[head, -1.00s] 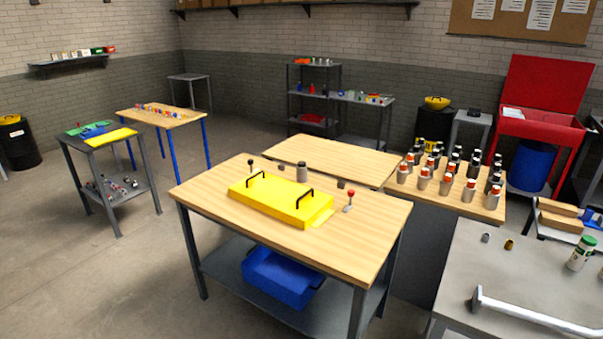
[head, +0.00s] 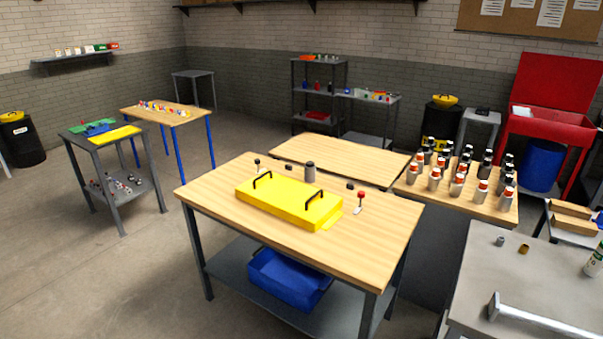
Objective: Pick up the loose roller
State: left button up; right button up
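A yellow box-like cover (head: 290,202) with two black handles lies on the middle wooden workbench (head: 212,193). A short upright grey cylinder (head: 310,172) stands just behind the cover on the same bench. It may be the loose roller, but it is too small to be sure. Small dark pieces (head: 350,186) and a red-knobbed lever (head: 359,202) stand near it. A grey cylinder (head: 500,241) and a brassy cylinder (head: 524,249) stand on the grey table at right. Neither of my grippers is in view.
A blue bin (head: 290,280) sits on the bench's lower shelf. Another wooden table (head: 340,158) stands behind, and many bottles (head: 459,183) crowd the table to its right. Bare floor (head: 110,285) lies open to the left and front.

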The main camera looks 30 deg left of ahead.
aim_at(310, 172)
jog(key=i+j+u, duration=0.1)
jog(key=j, duration=0.35)
jog(key=i+j+u, duration=0.1)
jog(key=i+j, duration=0.15)
jog(key=j, duration=0.2)
jog(key=i+j+u, duration=0.1)
jog(key=j, duration=0.3)
jog(key=i+j+u, duration=0.1)
jog(key=i+j, duration=0.15)
jog(key=j, duration=0.15)
jog(key=i+j+u, duration=0.1)
jog(key=i+j, duration=0.15)
jog(key=j, duration=0.15)
